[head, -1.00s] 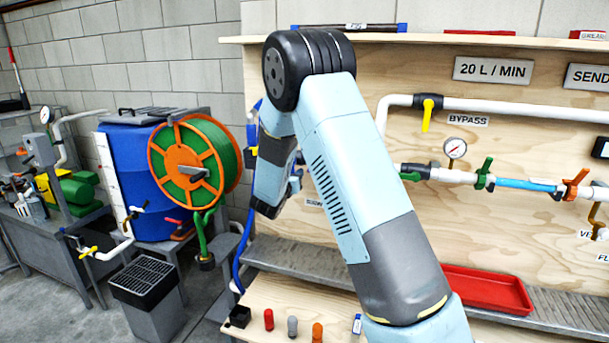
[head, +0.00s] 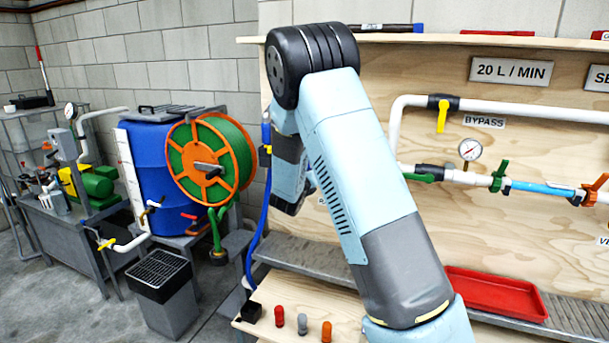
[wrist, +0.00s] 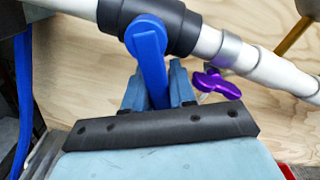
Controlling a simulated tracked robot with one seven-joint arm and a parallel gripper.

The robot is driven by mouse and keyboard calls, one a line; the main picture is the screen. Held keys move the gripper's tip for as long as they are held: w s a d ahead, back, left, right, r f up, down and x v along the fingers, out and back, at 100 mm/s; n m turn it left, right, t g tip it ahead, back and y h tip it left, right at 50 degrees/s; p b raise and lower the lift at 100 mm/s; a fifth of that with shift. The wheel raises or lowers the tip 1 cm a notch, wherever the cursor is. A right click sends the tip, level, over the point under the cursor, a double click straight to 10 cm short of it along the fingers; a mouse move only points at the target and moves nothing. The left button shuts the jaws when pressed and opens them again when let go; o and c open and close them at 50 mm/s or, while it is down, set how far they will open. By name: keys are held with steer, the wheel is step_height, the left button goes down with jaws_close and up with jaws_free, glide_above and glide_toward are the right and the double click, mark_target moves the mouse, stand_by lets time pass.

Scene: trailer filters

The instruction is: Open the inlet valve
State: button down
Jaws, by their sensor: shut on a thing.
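In the wrist view, a blue lever handle (wrist: 150,58) hangs from a black valve body (wrist: 180,25) on a white pipe (wrist: 215,42). My gripper (wrist: 159,88) is shut on the blue handle, with a finger on each side of it. The handle lies across the pipe, pointing down toward the gripper. No label on this valve can be read. In the head view my arm hides the gripper and the handle.
A purple wing handle (wrist: 215,84) sits close to the right finger. A blue hose (head: 257,218) hangs left of the panel. A red tray (head: 493,297) lies on the grey shelf. The bypass valve's yellow handle (head: 442,117) points down.

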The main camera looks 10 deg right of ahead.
steer(key=shift+w+r, duration=0.1)
stand_by(0.3)
steer(key=c, duration=1)
jaws_free()
